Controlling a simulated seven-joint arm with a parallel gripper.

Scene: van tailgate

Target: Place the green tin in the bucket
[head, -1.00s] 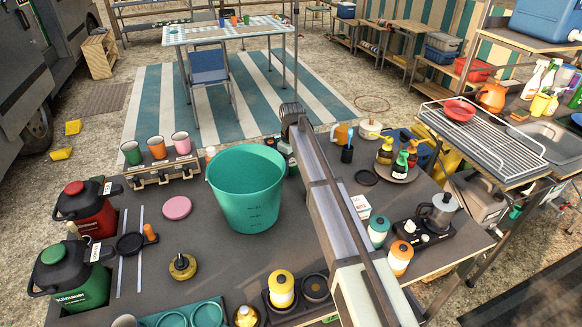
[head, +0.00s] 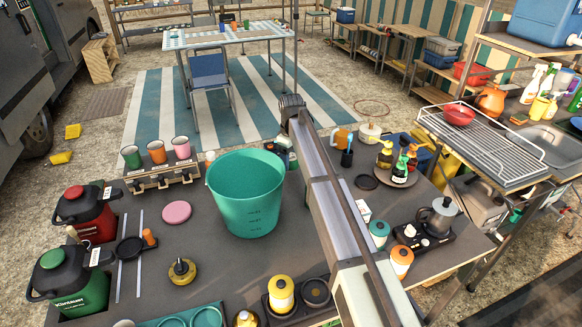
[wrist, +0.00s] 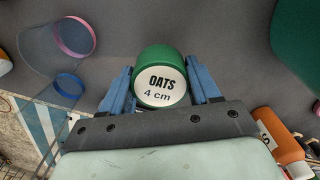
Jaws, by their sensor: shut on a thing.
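The green tin (wrist: 163,72), with a white end marked "OATS 4 cm", sits between the blue fingers of my gripper (wrist: 160,84) in the wrist view. My gripper is shut on it. The teal-green bucket (head: 245,200) stands upright and open on the dark worktop in the head view, left of my arm. Part of a green curved wall, likely the bucket (wrist: 297,38), shows at the upper right of the wrist view. In the head view my gripper is beyond the arm, near the bucket's far right rim, mostly hidden. The tin is not clear there.
A rack of cups (head: 162,173) stands behind and left of the bucket. A pink disc (head: 176,212) and a brass-coloured item (head: 182,270) lie left and in front. A round tray of bottles (head: 398,176) and a stove with a moka pot (head: 438,215) are right of my arm.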

